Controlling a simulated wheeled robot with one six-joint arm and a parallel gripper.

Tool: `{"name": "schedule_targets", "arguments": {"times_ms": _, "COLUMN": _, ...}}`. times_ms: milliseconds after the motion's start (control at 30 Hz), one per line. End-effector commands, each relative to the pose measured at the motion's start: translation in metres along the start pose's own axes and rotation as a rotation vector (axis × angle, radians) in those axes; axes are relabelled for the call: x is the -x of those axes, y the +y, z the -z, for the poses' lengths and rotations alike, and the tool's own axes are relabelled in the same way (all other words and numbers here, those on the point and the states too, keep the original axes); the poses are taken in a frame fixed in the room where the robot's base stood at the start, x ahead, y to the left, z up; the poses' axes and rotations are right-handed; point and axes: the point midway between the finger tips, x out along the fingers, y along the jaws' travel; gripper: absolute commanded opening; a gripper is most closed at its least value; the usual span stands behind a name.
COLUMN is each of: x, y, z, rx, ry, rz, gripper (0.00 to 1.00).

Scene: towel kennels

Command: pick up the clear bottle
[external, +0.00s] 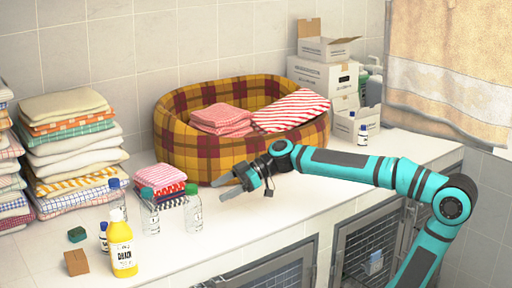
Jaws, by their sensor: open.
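A clear bottle (193,216) with a green cap stands upright on the white counter, left of my gripper. A second clear bottle (151,218) with a green cap stands further left. A third clear bottle (115,202) with a blue cap stands behind the yellow bottle, which hides part of it. My gripper (220,190) is open and empty. Its fingers point left toward the nearest clear bottle, apart from it in the picture, with the plaid pet bed behind.
Towel stacks (72,150) fill the left. A plaid pet bed (180,148) holds folded towels. The counter's front right is clear.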

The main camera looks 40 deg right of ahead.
Motion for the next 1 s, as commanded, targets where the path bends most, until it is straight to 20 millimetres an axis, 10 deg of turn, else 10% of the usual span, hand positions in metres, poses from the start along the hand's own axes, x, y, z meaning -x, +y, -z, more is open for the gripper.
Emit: {"name": "schedule_targets", "arguments": {"times_ms": 1000, "x": -0.115, "y": 0.005, "z": -0.001, "rx": -0.001, "ry": -0.002, "rz": 0.002, "gripper": 0.76}}
